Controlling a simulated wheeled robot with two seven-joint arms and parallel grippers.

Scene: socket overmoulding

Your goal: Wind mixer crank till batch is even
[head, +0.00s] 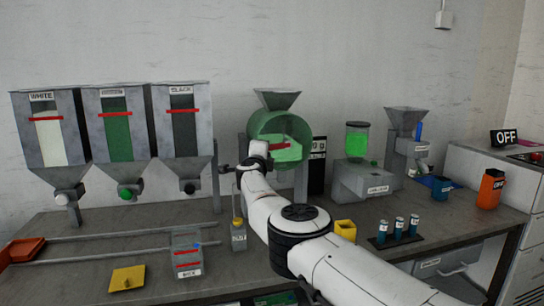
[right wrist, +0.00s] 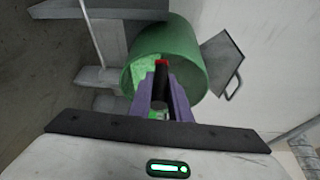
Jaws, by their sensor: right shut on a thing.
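The mixer's green drum (head: 268,122) stands at the back middle under a grey funnel (head: 277,99). Bright green batch shows low in its opening. In the right wrist view the drum (right wrist: 184,48) is just beyond my fingers, with pale green, mottled material (right wrist: 146,70) inside. My right gripper (right wrist: 162,98) has its purple fingers shut on a dark crank handle with a red tip (right wrist: 161,64). In the head view my right arm reaches to the mixer's left side and hides part of its front and most of the crank. My left gripper is not in view.
White, green and black hoppers (head: 118,130) stand at the left. A yellow container (head: 345,229), a rack of blue cups (head: 399,234) and a grey machine with a green jar (head: 357,140) are to the right. A grey box (head: 187,255) and yellow tray (head: 127,278) lie in front.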

